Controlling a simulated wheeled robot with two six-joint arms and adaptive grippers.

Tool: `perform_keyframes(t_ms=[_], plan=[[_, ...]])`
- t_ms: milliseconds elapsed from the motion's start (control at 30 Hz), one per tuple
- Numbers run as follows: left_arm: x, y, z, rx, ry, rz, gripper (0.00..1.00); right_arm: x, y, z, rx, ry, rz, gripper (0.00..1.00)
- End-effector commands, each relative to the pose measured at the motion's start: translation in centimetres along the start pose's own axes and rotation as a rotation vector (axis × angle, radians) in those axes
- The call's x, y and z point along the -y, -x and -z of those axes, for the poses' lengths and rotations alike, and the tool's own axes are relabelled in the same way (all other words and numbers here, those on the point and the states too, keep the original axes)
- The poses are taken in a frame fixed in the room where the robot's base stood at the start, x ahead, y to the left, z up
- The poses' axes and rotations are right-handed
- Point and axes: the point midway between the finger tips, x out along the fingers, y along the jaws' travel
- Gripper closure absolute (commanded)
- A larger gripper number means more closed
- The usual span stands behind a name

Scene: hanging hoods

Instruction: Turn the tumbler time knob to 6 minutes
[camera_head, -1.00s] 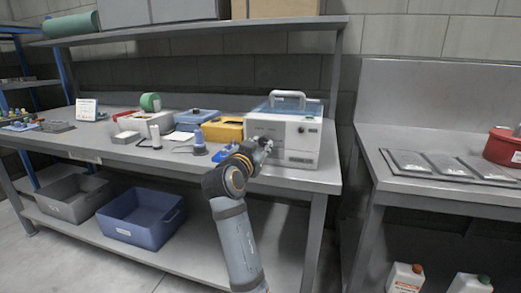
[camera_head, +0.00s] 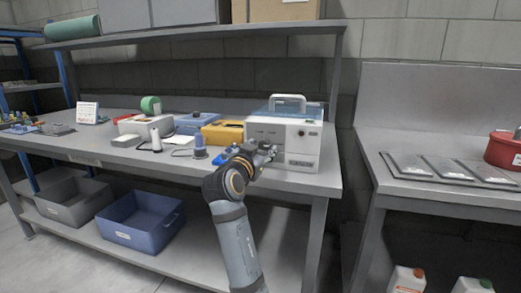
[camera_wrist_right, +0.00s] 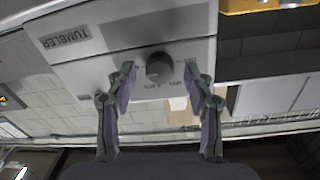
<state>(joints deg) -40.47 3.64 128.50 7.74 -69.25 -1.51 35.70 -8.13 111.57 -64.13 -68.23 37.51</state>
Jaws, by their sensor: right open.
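The tumbler (camera_head: 302,147) is a white box with a bluish clear lid and a handle, near the right end of the bench. In the right wrist view its front (camera_wrist_right: 115,40) appears upside down, with the TUMBLER label at upper left. The dark round time knob (camera_wrist_right: 158,67) shows there, with small markings beside it that are too blurred to read. My right gripper (camera_wrist_right: 160,75) is open, its fingers on either side of the knob; I cannot tell whether they touch it. In the head view my right gripper (camera_head: 268,151) is at the tumbler's front. My left gripper is out of view.
A yellow case (camera_head: 222,133), a blue-topped item (camera_head: 200,151) and a green roll (camera_head: 151,104) stand left of the tumbler. A shelf (camera_head: 200,37) runs above. Blue (camera_head: 140,236) and grey bins sit below. A second bench (camera_head: 440,190) stands at right.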

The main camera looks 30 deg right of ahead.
Motion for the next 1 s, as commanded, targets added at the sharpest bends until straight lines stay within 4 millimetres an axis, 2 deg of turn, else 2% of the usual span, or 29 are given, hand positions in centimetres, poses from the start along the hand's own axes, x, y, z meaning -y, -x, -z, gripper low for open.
perform_keyframes(t_ms=[133,400,533,700,1000], plan=[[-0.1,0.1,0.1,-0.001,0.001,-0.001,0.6,0.2,0.0,1.2,-0.002,-0.004,0.0,0.47],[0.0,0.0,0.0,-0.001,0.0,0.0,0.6,1.5,0.0,7.0,-0.004,-0.004,0.001,0.47],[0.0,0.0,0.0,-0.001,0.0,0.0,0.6,1.9,0.0,8.9,-0.002,-0.002,0.0,0.47],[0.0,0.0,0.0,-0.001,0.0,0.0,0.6,2.1,0.0,9.8,0.0,0.0,0.0,0.47],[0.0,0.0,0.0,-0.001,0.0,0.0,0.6,2.1,0.0,9.8,0.0,0.0,0.0,0.47]])
